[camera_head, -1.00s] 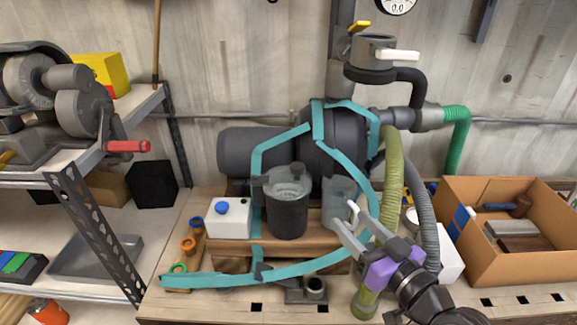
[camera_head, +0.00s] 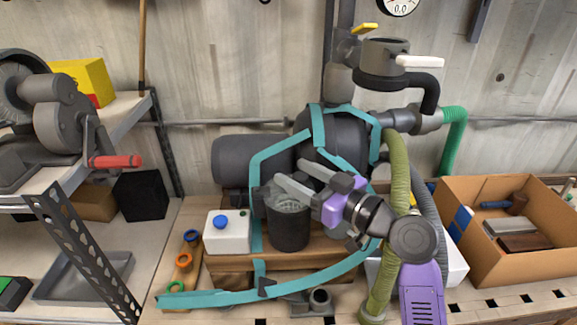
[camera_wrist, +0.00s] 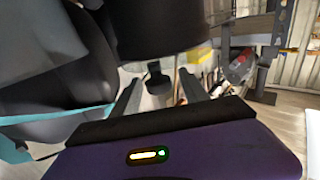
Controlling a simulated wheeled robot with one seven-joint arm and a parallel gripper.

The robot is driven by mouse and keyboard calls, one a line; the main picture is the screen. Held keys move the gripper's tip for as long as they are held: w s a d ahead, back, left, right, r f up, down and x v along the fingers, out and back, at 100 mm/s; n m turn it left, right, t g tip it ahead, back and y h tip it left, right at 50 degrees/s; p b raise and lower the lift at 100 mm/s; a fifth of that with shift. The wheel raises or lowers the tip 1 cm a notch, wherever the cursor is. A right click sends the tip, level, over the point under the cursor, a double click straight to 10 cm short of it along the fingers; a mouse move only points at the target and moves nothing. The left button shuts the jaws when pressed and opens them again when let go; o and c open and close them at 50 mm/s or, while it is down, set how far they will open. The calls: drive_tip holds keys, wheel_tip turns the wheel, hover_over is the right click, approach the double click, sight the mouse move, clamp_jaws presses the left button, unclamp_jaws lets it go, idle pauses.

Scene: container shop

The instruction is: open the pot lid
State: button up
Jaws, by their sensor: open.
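The dark cylindrical pot (camera_head: 289,232) stands on a wooden shelf on the bench, with a grey, partly see-through top (camera_head: 291,206). My gripper (camera_head: 290,172) is at the upper rim of the pot, coming from the right, its two pale fingers apart. The near finger hides part of the top, so I cannot tell whether it touches. In the wrist view, a dark cylindrical body (camera_wrist: 160,28) fills the top. A small dark tab (camera_wrist: 156,76) shows between my open fingers (camera_wrist: 158,92), with nothing clamped.
A white box with a blue button (camera_head: 226,232) sits left of the pot. Teal frame tubes (camera_head: 256,180) curve around the pump (camera_head: 330,140). An olive hose (camera_head: 396,180) hangs beside my arm. A cardboard box (camera_head: 500,262) with tools stands at right.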

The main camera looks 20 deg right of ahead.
drive_tip(key=shift+x, duration=1.25)
clamp_jaws()
idle(0.5)
